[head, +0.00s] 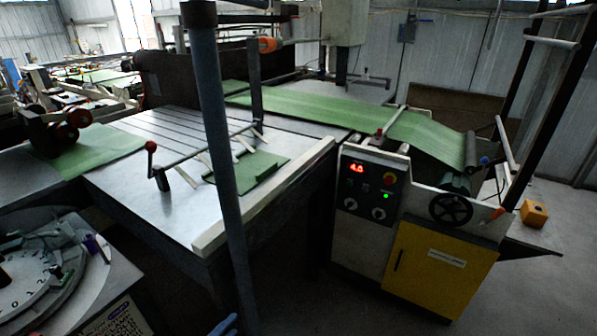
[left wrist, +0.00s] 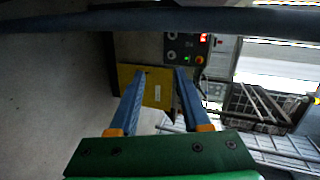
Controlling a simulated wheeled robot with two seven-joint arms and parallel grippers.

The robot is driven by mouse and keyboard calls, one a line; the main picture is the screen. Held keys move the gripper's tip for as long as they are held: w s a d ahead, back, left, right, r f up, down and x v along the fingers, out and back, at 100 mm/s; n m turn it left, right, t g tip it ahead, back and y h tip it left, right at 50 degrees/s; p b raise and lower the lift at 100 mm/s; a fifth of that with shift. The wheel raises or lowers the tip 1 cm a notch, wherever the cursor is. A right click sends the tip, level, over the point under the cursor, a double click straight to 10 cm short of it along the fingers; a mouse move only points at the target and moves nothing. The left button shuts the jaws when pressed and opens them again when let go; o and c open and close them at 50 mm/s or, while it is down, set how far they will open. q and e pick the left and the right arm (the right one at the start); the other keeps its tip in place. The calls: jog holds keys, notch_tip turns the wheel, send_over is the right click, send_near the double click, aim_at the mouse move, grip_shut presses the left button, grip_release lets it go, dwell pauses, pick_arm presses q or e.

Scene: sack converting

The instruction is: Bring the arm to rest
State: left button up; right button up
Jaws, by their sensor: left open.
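My left gripper (left wrist: 160,74) shows in the left wrist view with its two blue fingers apart and nothing between them. It points towards a yellow cabinet door (left wrist: 158,92), which lies beyond the fingertips. In the head view only a small blue bit of the left gripper (head: 225,325) shows at the bottom edge, below the machine's table. The rest of the left arm is hidden in that view. My right gripper is in neither view.
A dark blue-grey post (head: 222,150) stands close in front. Behind it are a metal table (head: 125,190) with a green sack piece (head: 245,170), and a machine with a control panel (head: 372,190) and yellow door (head: 435,268). A round dial (head: 25,285) is at lower left.

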pick_arm(q)
jog(key=s+a+f+n+g+y, duration=0.3)
jog(key=s+f+n+y, duration=0.1)
jog(key=s+f+n, duration=0.7)
jog(key=s+f+n+g+y, duration=0.1)
jog(key=s+f+n+g, duration=0.3)
jog(key=s, duration=0.8)
jog(key=s+d+f+n+g+y, duration=0.1)
jog(key=s+f+n+g, duration=0.3)
jog(key=s+f, duration=0.4)
jog(key=s+g, duration=0.1)
jog(key=s, duration=0.3)
jog(key=shift+s+d+f+n, duration=0.2)
jog(key=shift+s+d+n, duration=0.05)
jog(key=shift+s+n, duration=0.15)
